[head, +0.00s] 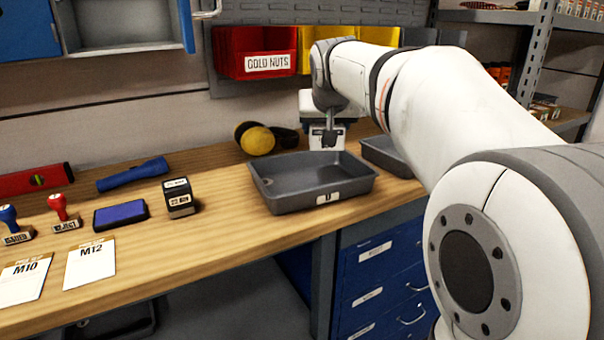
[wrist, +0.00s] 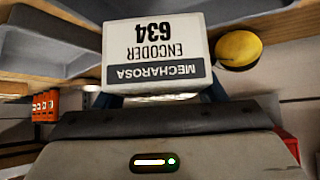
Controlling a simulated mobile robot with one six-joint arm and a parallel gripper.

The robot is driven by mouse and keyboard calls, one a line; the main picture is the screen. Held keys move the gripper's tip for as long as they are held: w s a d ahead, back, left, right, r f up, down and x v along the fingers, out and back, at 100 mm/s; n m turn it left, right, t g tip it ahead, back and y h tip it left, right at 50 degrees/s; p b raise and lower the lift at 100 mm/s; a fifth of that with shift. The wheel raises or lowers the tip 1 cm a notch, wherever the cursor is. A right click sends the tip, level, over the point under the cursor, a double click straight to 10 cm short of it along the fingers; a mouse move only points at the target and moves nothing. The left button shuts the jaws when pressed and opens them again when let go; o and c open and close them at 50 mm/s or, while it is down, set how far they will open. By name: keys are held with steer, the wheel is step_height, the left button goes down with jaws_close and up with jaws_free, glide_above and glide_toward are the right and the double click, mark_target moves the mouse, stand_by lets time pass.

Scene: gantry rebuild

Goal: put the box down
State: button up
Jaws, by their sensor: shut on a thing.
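The box (wrist: 155,45) is white with a dark band, and its label reads "MECHAROSA ENCODER 634", upside down in the wrist view. My gripper (wrist: 160,97) is shut on it. In the head view the box (head: 314,137) hangs below my gripper (head: 328,134) near the back right rim of a grey tray (head: 272,204). It looks held above the bench, but its exact height and whether it is over the tray or behind it I cannot tell.
A second grey tray (head: 384,157) stands to the right, partly behind my arm. Yellow ear defenders (head: 257,140) lie behind the first tray. A dater stamp (head: 180,198), blue ink pad (head: 121,215) and blue torch (head: 133,174) lie left. Bare wooden bench (head: 222,235) shows between.

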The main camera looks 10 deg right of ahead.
step_height(320, 180, down, 6)
steer(key=shift+w+a+f+b, duration=0.1)
steer(key=shift+w+a+b, duration=0.05)
steer(key=shift+b, duration=0.9)
steer(key=shift+f+b, duration=0.6)
steer(key=shift+f, duration=1.15)
steer(key=shift+f, duration=0.2)
steer(key=o, duration=1.1)
steer(key=shift+o, duration=0.2)
steer(key=shift+r, duration=0.2)
steer(key=p+v, duration=0.2)
steer(key=v, duration=1)
